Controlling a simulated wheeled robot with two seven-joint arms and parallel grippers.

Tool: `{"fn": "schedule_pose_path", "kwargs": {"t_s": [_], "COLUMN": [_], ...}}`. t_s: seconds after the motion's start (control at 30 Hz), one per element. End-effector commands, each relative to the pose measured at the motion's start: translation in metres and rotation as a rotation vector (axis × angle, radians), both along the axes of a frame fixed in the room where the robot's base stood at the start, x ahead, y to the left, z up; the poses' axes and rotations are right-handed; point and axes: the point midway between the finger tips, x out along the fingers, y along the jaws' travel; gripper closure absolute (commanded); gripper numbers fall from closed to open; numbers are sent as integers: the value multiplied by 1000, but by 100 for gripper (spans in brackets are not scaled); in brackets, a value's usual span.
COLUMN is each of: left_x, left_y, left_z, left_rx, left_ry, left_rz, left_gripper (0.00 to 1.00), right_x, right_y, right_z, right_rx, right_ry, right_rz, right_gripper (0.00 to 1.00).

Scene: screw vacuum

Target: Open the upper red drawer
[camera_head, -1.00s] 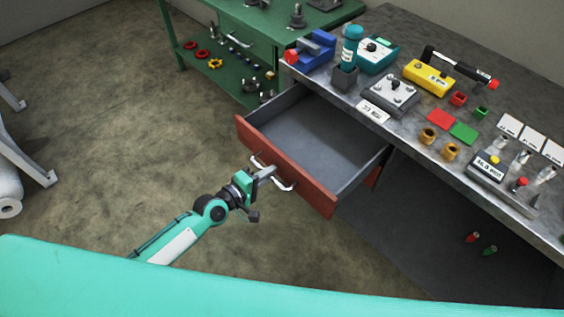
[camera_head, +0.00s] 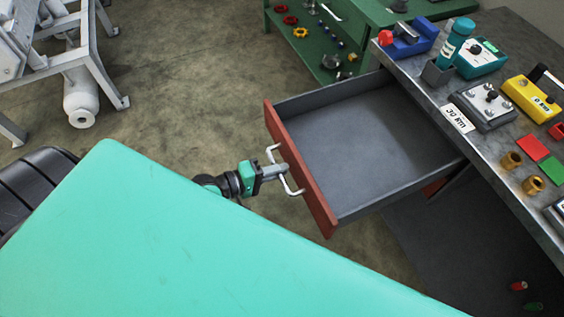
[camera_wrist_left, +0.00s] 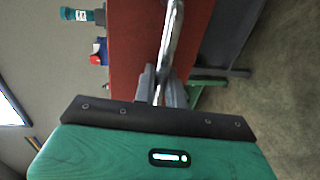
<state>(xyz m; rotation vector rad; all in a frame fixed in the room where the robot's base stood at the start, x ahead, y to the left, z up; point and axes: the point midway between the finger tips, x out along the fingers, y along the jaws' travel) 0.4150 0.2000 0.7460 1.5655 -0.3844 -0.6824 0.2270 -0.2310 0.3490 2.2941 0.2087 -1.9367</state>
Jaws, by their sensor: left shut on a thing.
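The upper red drawer (camera_head: 292,170) is pulled well out from under the grey workbench. Its grey inside looks empty. A pale metal handle (camera_head: 291,187) is on its red front. My left gripper (camera_head: 276,172) is at the handle, shut on it. In the left wrist view the fingers (camera_wrist_left: 161,88) close around the handle bar (camera_wrist_left: 171,40), with the red drawer front (camera_wrist_left: 135,45) behind it. My right gripper is not in view.
The grey workbench (camera_head: 500,60) holds a blue vise, a teal bottle (camera_head: 455,42), boxes and coloured blocks. A green table (camera_head: 375,12) stands behind. A metal frame (camera_head: 90,60) is at upper left.

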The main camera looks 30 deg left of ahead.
Motion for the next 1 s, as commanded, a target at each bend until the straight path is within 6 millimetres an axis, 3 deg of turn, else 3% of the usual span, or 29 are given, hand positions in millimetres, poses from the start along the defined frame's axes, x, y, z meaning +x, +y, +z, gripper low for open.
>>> {"fn": "schedule_pose_path", "kwargs": {"t_s": [0.23,0.27,0.33,0.77,1.0], "left_x": [0,0,0,0,-13], "left_y": [0,0,0,0,11], "left_z": [0,0,0,0,2], "left_rx": [0,0,0,0,3], "left_ry": [0,0,0,0,1], "left_rz": [0,0,0,0,0], "left_gripper": [100,82,70,70,70], "right_x": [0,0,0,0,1], "right_y": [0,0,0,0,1], "right_z": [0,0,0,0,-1], "right_rx": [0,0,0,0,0], "right_ry": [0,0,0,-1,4], "right_rz": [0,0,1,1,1], "right_gripper": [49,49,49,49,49]}}
